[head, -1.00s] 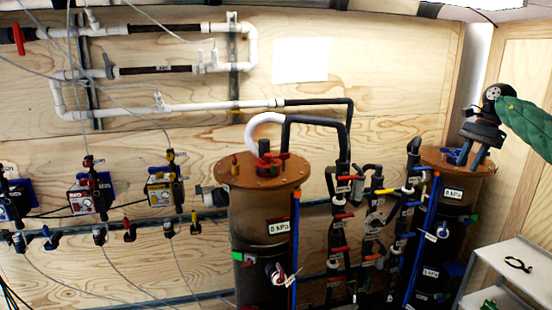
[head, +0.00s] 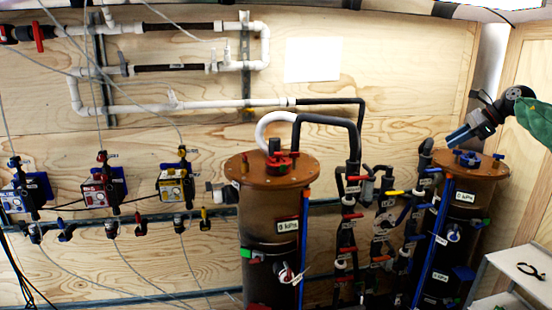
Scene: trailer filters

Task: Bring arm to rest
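My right gripper (head: 460,136) comes in from the right edge, with a green sleeve on its arm. It hangs in the air above and beside the blue valve handle (head: 467,158) on top of the right brown filter tank (head: 480,190). I see its blue fingers from the side and cannot tell how far apart they are. No held object shows. My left gripper is out of view.
The left filter tank (head: 270,215) has a red handle (head: 280,160) on top. Dark pipes with coloured valves (head: 348,215) stand between the tanks. Three dosing pumps (head: 102,190) hang on the wooden wall at left. A grey shelf cart (head: 525,262) stands at lower right.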

